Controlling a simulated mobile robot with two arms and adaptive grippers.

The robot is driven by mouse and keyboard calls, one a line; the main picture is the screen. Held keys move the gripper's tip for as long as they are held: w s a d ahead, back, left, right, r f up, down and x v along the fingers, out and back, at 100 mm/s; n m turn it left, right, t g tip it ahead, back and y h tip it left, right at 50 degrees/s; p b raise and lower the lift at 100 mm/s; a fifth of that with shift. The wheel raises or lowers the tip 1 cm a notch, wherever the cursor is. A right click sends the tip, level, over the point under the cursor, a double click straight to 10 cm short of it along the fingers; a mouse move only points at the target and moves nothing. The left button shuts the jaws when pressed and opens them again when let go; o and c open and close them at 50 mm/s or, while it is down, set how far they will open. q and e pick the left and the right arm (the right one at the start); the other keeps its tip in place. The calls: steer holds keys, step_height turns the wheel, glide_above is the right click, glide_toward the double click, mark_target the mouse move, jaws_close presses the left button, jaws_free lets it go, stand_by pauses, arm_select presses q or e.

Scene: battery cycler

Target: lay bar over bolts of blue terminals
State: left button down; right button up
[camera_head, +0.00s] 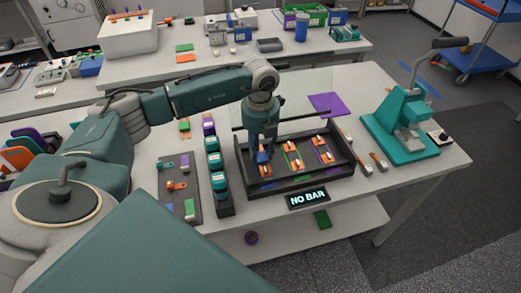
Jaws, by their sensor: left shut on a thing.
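My left gripper (263,146) points down over the left part of a black tray (297,182). It is shut on what looks like an orange bar (263,167), mostly hidden by the fingers. Blue (262,157) shows right at the fingertips, where the blue terminals appear to be. I cannot tell whether the bar touches the bolts. Two more sets of orange pieces, one with green (293,155) and one with purple (322,150), sit in the tray to the right. A display (307,198) in front of the tray reads "NO BAR". My right gripper is not in view.
A black rack of teal blocks (215,164) and a dark mat with coloured pieces (178,187) lie left of the tray. A clear panel stands behind it. Small orange-and-grey tools (379,160) and a teal lever press (398,124) stand to the right.

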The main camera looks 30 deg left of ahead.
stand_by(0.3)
arm_select(q)
steer(key=shift+f, duration=0.1)
steer(key=c, duration=1.2)
jaws_free()
steer(key=shift+s+f, duration=0.1)
steer(key=shift+s, duration=0.05)
steer(key=shift+o, duration=0.6)
steer(key=shift+f, duration=0.1)
step_height(320, 180, up, 12)
